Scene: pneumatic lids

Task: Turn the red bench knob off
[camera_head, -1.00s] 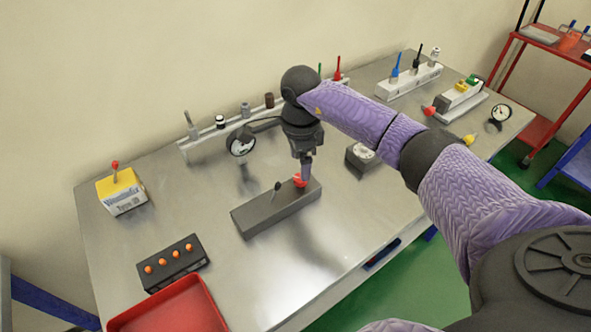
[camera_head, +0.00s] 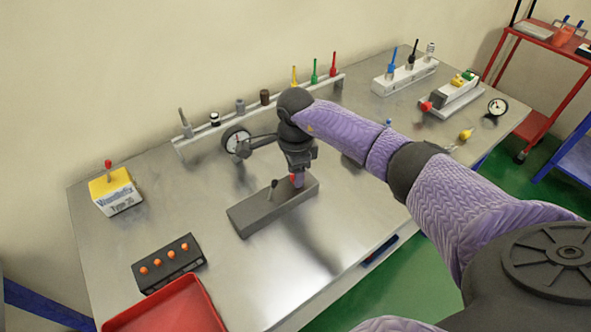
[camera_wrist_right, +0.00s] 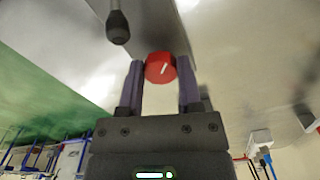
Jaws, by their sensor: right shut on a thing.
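The red knob (camera_head: 293,181) sits on the right part of a long dark grey block (camera_head: 250,214) on the bench. A black-tipped lever (camera_head: 274,184) stands on the same block, left of the knob. My right gripper (camera_head: 297,180) points down at the knob and partly hides it. In the right wrist view the red knob (camera_wrist_right: 160,68), with a white mark line on its face, lies between the two fingertips of the right gripper (camera_wrist_right: 160,64), which is shut on it. The lever's black tip (camera_wrist_right: 118,27) shows beside it. My left gripper is not in view.
A gauge (camera_head: 236,141) and a rail of several levers (camera_head: 240,107) are behind. A yellow-topped box (camera_head: 114,192), a dark box with orange buttons (camera_head: 168,262) and a red tray (camera_head: 170,308) are on the left. Bare bench lies in front of the block.

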